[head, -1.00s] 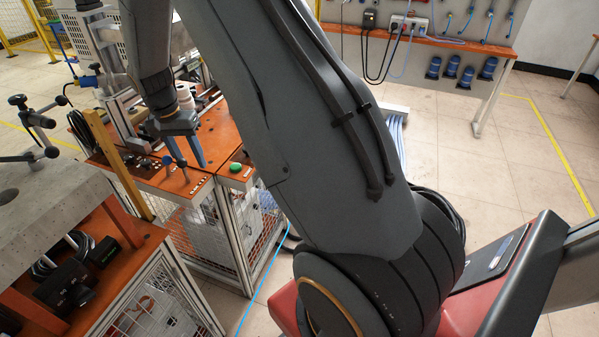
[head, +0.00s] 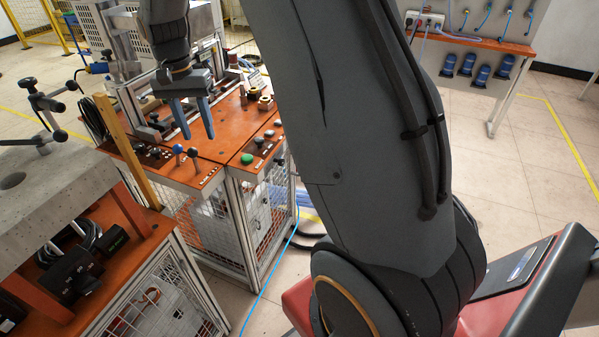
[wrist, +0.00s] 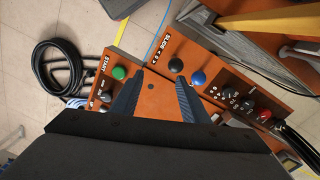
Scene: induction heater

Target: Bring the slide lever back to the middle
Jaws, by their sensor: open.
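Two ball-topped levers stand near the front edge of the orange console. The blue-knobbed lever (head: 178,149) is on the left in the head view, with a dark-knobbed lever (head: 193,152) close beside it. In the wrist view the dark knob (wrist: 175,65) is nearest the SLIDE label (wrist: 160,47), and the blue knob (wrist: 198,77) is to its right. My gripper (head: 199,137) is open and empty, pointing down over the console. In the wrist view its fingers (wrist: 160,80) stay left of the blue knob, with the right fingertip close below the dark knob. Contact cannot be told.
The console (head: 231,127) also carries a green START button (head: 247,158) and other small controls. A red button and black knobs (wrist: 236,99) lie right of the levers in the wrist view. A yellow-brown post (head: 125,152) rises at the left of the console.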

